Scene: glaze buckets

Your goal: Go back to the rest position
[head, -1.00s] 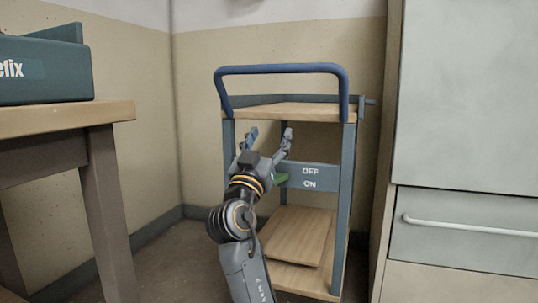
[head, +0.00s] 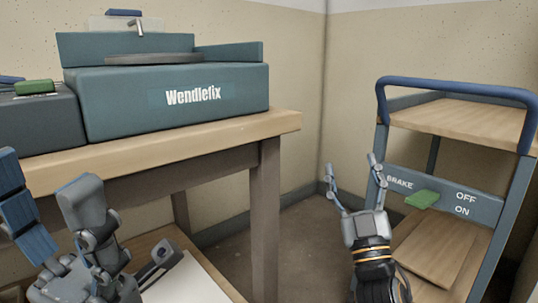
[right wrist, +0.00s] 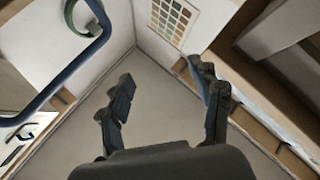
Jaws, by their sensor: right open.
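My right gripper (head: 350,166) is open and empty, fingers pointing up, in front of the trolley's left side in the head view. It is open with nothing between its fingers in the right wrist view (right wrist: 162,78). My left gripper (head: 46,172) is at the lower left of the head view, fingers spread and empty, in front of the workbench. The trolley (head: 455,90) has a blue handle, wooden shelves and a BRAKE panel marked OFF and ON. A green brake lever (head: 422,199) sits on that panel, apart from my right gripper.
A wooden workbench (head: 215,137) carries a teal Wendlefix machine (head: 120,115) and a grey box (head: 38,125) with a green piece (head: 34,87) on top. Open floor lies between bench and trolley. A colour chart (right wrist: 172,18) hangs on the wall.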

